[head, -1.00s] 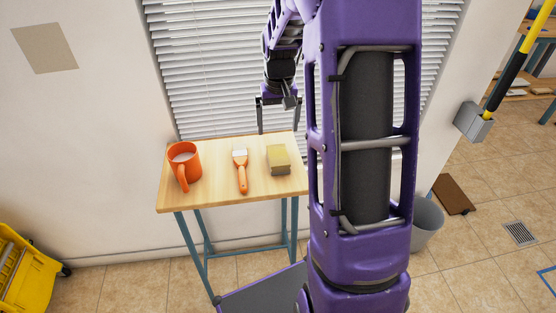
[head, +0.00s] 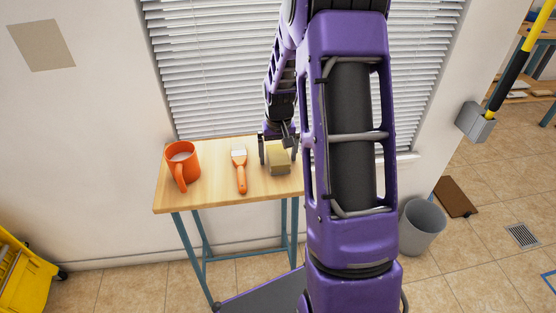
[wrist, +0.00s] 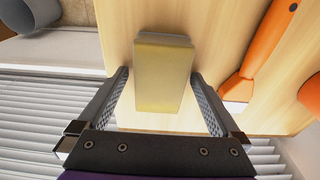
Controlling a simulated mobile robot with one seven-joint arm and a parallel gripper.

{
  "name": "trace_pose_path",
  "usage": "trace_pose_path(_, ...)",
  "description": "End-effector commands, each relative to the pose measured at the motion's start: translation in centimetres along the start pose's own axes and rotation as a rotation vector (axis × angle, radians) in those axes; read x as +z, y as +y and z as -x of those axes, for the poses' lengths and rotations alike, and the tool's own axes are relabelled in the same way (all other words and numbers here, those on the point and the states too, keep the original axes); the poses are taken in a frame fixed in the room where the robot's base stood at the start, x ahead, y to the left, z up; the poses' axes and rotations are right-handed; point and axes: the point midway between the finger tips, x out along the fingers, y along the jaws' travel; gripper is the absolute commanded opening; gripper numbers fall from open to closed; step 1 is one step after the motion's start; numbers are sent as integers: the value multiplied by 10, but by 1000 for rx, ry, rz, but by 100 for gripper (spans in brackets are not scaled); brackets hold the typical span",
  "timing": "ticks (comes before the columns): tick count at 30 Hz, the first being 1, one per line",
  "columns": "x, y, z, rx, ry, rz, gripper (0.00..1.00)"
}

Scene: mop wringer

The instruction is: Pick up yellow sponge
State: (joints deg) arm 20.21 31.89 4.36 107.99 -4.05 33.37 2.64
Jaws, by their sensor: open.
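The yellow sponge (head: 278,160) lies on the right part of the small wooden table (head: 212,197). In the wrist view the sponge (wrist: 162,75) reaches in between my two finger pads, with a gap on each side. My gripper (head: 278,148) is open and low over the table at the sponge, pointing down. In the wrist view my gripper (wrist: 165,95) holds nothing. In the head view my arm stands close on the right and covers the table's right end.
An orange-handled brush (head: 240,170) lies left of the sponge, and an orange mug (head: 182,165) stands farther left. The window blinds (head: 215,70) are close behind the table. A grey bin (head: 422,228) stands on the floor to the right.

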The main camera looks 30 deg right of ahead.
Motion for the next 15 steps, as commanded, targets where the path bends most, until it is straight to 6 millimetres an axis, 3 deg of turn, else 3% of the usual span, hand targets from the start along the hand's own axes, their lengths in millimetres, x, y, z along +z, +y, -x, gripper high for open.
trace_pose_path(4, 0, 0, 1, 0, 1, 0, 96)
trace_pose_path(15, 0, 0, 1, 0, 1, 0, 30)
